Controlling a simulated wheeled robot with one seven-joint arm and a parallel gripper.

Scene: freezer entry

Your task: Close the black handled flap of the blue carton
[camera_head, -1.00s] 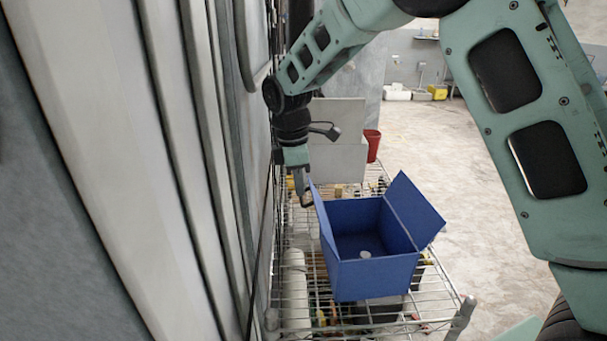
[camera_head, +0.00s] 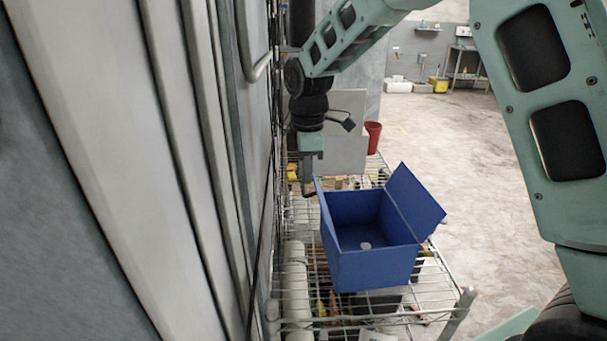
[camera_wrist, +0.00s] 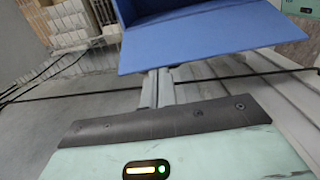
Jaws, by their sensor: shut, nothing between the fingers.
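The blue carton (camera_head: 375,268) stands open-topped on a wire shelf, with a small pale round thing on its inside floor. Its right flap (camera_head: 415,203) stands up and leans outward. Its left flap (camera_head: 318,205) shows almost edge-on beside my arm's end. No black handle can be made out on either flap. In the wrist view, a blue flap (camera_wrist: 205,43) spans the upper middle, just beyond my gripper (camera_wrist: 157,74). My gripper is shut and empty, its fingertips close to that flap's edge; I cannot tell whether they touch.
The wire shelf (camera_head: 440,300) also holds white rolls and small items beneath the carton. A tall grey wall or door (camera_head: 110,150) runs close along the left. A red bin (camera_head: 373,135) stands behind. The floor (camera_head: 480,160) to the right is clear.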

